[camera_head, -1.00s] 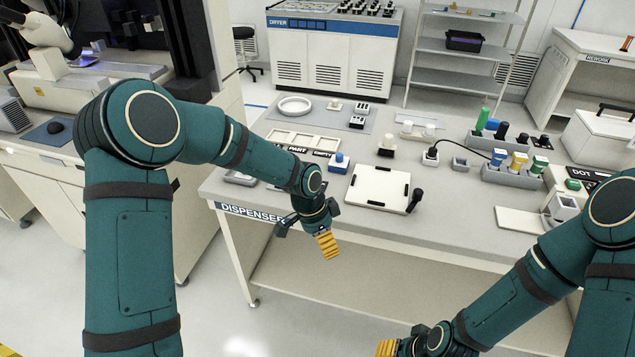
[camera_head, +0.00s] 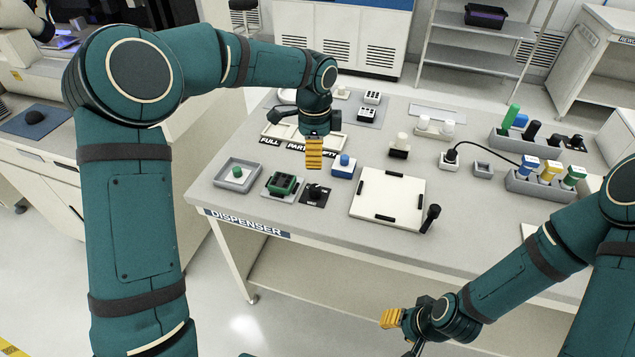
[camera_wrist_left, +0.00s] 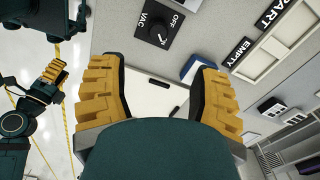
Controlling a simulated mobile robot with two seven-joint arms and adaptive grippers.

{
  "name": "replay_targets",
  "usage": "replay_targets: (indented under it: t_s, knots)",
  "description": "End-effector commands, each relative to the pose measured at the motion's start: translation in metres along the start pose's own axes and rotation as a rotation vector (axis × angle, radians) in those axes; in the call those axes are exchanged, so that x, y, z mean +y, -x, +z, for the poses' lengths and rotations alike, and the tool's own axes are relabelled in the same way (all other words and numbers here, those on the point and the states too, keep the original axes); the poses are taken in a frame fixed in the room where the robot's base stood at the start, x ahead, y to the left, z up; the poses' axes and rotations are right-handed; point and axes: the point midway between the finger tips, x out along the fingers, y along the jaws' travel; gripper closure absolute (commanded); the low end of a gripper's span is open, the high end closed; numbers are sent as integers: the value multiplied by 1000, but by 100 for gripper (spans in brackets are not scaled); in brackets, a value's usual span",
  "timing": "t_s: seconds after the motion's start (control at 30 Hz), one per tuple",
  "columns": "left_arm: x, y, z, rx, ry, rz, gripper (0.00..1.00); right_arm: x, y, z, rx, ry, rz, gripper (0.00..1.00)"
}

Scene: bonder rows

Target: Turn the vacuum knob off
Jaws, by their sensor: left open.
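The vacuum knob (camera_head: 315,191) is a black knob on a dark plate near the front left of the dispenser table. In the left wrist view the knob (camera_wrist_left: 160,30) shows a white pointer line and the labels VAC and OFF. My left gripper (camera_head: 314,166) hangs above and just behind the knob, apart from it. In the left wrist view its yellow ridged fingers (camera_wrist_left: 160,92) are spread wide with nothing between them. My right gripper (camera_head: 391,318) is low in front of the table; whether its jaws are open cannot be made out.
A green block on a plate (camera_head: 282,184) and a grey tray with a green knob (camera_head: 237,174) stand left of the knob. A blue-and-white block (camera_head: 343,166) and a white board with a black handle (camera_head: 388,197) stand to the right.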

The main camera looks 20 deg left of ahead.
Motion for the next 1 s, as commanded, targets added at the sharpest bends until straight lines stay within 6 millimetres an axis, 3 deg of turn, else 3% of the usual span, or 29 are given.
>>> replay_targets:
  t_s: [0.5,0.7,1.0]
  knots:
    - [1,-99,0,-1,0,3,37,8,-22,-2,11,2,1,53]
    - [0,-120,0,0,0,1,37,10,-27,-3,14,2,1,53]
    - [0,-126,0,0,0,0,37,10,-27,-4,15,2,1,53]
